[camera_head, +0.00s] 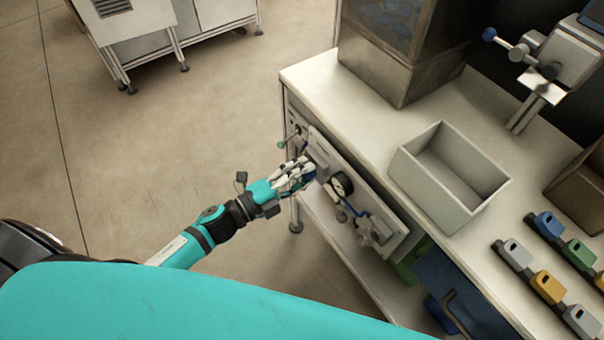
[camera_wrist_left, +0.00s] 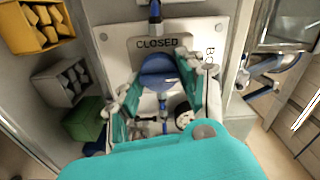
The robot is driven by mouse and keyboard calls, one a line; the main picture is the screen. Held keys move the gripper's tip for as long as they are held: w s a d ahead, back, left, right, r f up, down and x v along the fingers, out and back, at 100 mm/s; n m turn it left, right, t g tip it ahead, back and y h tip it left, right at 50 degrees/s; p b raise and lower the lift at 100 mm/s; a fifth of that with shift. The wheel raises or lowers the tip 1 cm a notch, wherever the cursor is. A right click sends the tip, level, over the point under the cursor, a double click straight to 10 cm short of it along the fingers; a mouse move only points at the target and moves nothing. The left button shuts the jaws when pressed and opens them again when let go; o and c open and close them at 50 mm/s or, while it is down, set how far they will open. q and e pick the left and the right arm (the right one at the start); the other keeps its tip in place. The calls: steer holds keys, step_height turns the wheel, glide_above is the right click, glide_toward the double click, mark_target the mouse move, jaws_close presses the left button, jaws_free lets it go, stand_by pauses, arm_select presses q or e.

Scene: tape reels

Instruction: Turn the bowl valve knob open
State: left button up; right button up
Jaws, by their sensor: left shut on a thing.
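The bowl valve knob is a round blue knob (camera_wrist_left: 158,68) on a pale panel in the left wrist view, just below a plate (camera_wrist_left: 157,43) reading "CLOSED". My left gripper (camera_wrist_left: 161,84) has a finger on each side of the knob and is shut on it. In the head view my left gripper (camera_head: 306,173) reaches the front panel (camera_head: 376,214) of the workbench, and its fingers largely hide the knob there. My right gripper is not in view.
A round black-rimmed gauge (camera_head: 341,184) and blue piping sit on the panel close right of my gripper. Above, the bench top (camera_head: 345,112) carries an open grey bin (camera_head: 440,185) and a large metal-based tank (camera_head: 390,75).

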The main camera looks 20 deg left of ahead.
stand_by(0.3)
arm_select(q)
steer(key=shift+f, duration=0.1)
steer(key=o, duration=1.2)
steer(key=shift+s, duration=0.1)
steer(key=v, duration=1.2)
